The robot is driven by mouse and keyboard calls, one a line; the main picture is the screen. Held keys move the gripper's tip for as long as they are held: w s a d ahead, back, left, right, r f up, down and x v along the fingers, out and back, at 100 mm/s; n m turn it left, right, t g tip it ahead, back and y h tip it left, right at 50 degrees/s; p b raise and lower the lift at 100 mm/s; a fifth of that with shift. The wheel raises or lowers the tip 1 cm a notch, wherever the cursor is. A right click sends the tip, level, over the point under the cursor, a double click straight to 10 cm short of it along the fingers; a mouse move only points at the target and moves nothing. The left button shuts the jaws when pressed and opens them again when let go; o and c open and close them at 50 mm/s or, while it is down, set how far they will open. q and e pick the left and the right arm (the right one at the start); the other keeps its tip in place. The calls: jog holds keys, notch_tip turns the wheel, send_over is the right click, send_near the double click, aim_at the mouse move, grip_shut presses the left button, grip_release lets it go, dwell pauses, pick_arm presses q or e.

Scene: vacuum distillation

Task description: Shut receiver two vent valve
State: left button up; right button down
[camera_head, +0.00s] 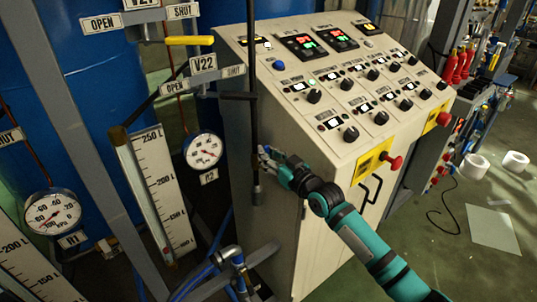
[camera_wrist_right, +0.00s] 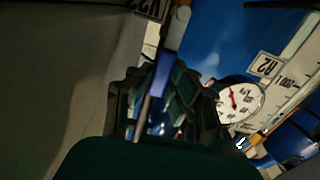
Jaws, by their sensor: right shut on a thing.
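The plate V22 (camera_head: 203,63) hangs at the left centre of the head view, with OPEN (camera_head: 173,87) to its lower left and SHUT (camera_head: 232,71) to its right. A yellow lever (camera_head: 190,40) lies roughly level just above the V22 plate; I cannot tell for certain which plate it belongs to. The R2 gauge (camera_head: 203,150) is below. My right gripper (camera_head: 266,154) is at the dark upright rod (camera_head: 254,110) in front of the console. In the wrist view it is shut on a slim blue-grey rod (camera_wrist_right: 168,55). My left gripper is not in view.
The cream control console (camera_head: 290,190) fills the centre right. A white litre scale (camera_head: 160,190) stands left of the R2 gauge. Blue vessels (camera_head: 90,130) are behind. Metal pipework with blue hoses (camera_head: 205,275) is at the lower centre.

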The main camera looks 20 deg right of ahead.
jog(key=s+a+f+n+b, duration=0.2)
jog(key=a+f+n, duration=0.4)
jog(key=n, duration=1.2)
jog(key=shift+f+b, duration=0.25)
jog(key=shift+b, duration=0.15)
jog(key=shift+s, duration=0.1)
dwell(0.4)
jog(key=c, duration=1.5)
grip_release()
jog(key=v, duration=1.2)
